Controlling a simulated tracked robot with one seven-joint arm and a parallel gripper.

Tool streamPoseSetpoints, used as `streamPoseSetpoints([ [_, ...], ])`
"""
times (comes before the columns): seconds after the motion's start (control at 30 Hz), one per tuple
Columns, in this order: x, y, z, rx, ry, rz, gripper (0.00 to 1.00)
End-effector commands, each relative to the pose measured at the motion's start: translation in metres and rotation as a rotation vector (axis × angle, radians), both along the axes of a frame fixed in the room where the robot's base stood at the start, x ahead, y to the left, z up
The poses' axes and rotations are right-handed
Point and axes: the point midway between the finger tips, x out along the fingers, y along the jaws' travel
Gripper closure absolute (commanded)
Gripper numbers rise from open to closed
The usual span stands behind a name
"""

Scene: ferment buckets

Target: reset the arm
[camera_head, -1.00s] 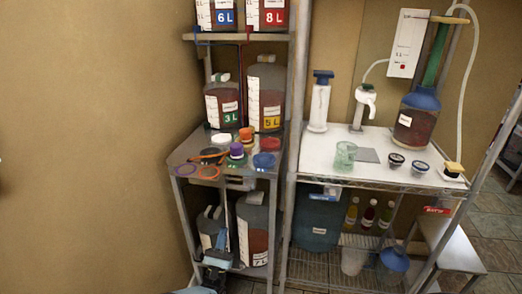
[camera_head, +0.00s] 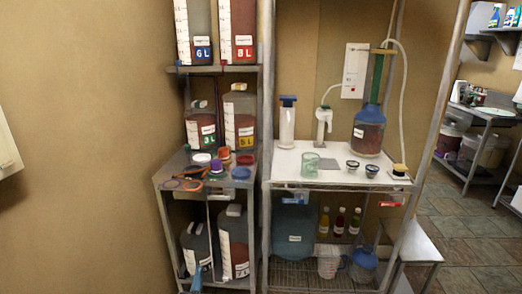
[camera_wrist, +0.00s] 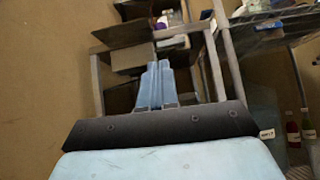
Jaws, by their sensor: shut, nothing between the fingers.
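My gripper (camera_wrist: 159,68) shows in the wrist view as two light-blue fingers side by side, touching and empty. It points toward the metal shelf rack (camera_wrist: 220,70). In the head view, a small blue part of my gripper (camera_head: 197,279) shows low at the left, in front of the lower bay of the narrow rack. Most of my arm is out of the head view. I see nothing held.
The narrow rack holds large jugs, including the 3 L jug (camera_head: 201,128) and 5 L jug (camera_head: 239,120), and several coloured lids. A white-topped bench (camera_head: 335,172) stands to its right with a glass beaker (camera_head: 310,165). Tiled floor (camera_head: 460,235) is open at the right.

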Motion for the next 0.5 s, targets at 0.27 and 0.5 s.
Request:
streamPoseSetpoints([
  [0.27,0.019,-0.022,0.021,0.074,0.031,-0.1,1.0],
  [0.5,0.035,-0.047,0.043,0.163,0.068,-0.209,1.0],
])
